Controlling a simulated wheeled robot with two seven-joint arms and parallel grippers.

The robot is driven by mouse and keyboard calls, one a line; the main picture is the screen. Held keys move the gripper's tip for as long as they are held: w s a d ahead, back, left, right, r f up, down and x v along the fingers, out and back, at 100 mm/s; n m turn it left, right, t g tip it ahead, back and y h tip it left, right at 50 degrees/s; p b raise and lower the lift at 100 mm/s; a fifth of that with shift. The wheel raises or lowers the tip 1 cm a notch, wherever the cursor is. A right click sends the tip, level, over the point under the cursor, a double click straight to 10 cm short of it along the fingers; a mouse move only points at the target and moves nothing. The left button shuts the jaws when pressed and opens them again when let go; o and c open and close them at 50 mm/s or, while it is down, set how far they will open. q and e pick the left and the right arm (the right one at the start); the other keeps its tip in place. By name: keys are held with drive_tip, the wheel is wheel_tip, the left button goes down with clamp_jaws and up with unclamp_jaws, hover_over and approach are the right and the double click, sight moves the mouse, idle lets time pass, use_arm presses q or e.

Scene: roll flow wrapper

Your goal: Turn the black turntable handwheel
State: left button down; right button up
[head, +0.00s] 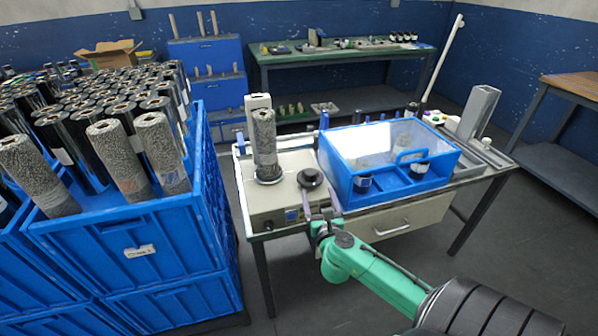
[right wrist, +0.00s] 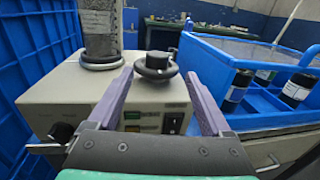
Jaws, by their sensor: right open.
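The black turntable handwheel (head: 310,178) sits on top of the beige wrapper machine (head: 270,206), near its right side. It also shows in the right wrist view (right wrist: 156,66), just beyond my fingertips. My right gripper (head: 320,215) comes in from the lower right at the front of the machine. In the right wrist view its two purple fingers (right wrist: 155,84) are spread open, with the handwheel between their tips in the picture and nothing visibly held. Whether a finger touches the wheel cannot be told. A grey patterned roll (head: 265,145) stands upright on the turntable, left of the handwheel. My left gripper is not in view.
Blue crates of upright rolls (head: 140,250) fill the left. Labelled switches (right wrist: 172,122) are on the machine's front. Open floor lies at the right.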

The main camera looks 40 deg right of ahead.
sight(311, 177)
drive_tip(key=x, duration=1)
drive_tip(key=shift+w+a, duration=0.1)
drive_tip(key=shift+w, duration=0.25)
drive_tip(key=shift+w+d, duration=0.3)
drive_tip(key=shift+w, duration=0.05)
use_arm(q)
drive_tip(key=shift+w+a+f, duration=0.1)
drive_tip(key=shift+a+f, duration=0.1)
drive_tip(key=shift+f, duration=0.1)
use_arm(e)
clamp_jaws()
drive_tip(key=shift+a, duration=0.1)
